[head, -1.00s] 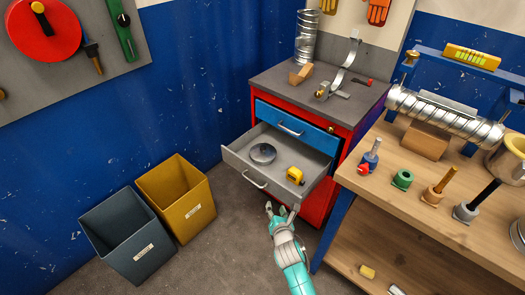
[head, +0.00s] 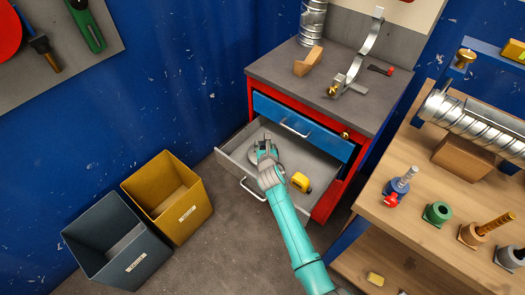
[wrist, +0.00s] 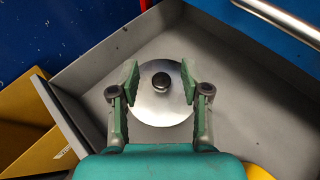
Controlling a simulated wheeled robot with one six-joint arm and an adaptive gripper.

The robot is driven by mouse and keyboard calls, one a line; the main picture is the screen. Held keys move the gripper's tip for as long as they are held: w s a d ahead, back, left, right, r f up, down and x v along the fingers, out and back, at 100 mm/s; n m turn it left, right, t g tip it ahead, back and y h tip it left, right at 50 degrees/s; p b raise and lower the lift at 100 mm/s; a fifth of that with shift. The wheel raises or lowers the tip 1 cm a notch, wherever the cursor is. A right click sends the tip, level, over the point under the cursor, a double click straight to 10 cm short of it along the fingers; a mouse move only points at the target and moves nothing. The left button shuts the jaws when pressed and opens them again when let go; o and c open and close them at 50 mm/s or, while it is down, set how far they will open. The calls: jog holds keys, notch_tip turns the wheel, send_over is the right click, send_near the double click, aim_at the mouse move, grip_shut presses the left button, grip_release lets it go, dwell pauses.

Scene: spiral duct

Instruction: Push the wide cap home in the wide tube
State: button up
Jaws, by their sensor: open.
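A round silver metal cap (wrist: 150,110) with a dark knob lies in the open grey drawer (head: 237,160). My gripper (wrist: 160,76) is open above it, with one finger on each side of the knob; I cannot tell whether the fingers touch the cap. In the head view my gripper (head: 265,146) hides most of the cap. A silver spiral tube (head: 475,124) lies on the wooden bench at the right, its right end cut off by the frame. Another spiral tube (head: 313,22) stands upright on the cabinet; I cannot tell which is the wide one.
A yellow tape measure (head: 300,182) lies in the drawer, right of my arm. The drawer handle (head: 252,190) and the blue drawer (head: 300,125) are close by. Yellow (head: 190,212) and grey (head: 130,262) bins stand left. Several upright tools and fittings line the bench's near side.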

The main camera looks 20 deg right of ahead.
aim_at(263, 148)
jog(key=f, duration=0.3)
jog(key=w+f, duration=0.1)
jog(key=f, duration=0.2)
jog(key=shift+w+d+f, duration=0.1)
jog(key=shift+f, duration=0.05)
jog(key=shift+x, duration=3.1)
grip_shut()
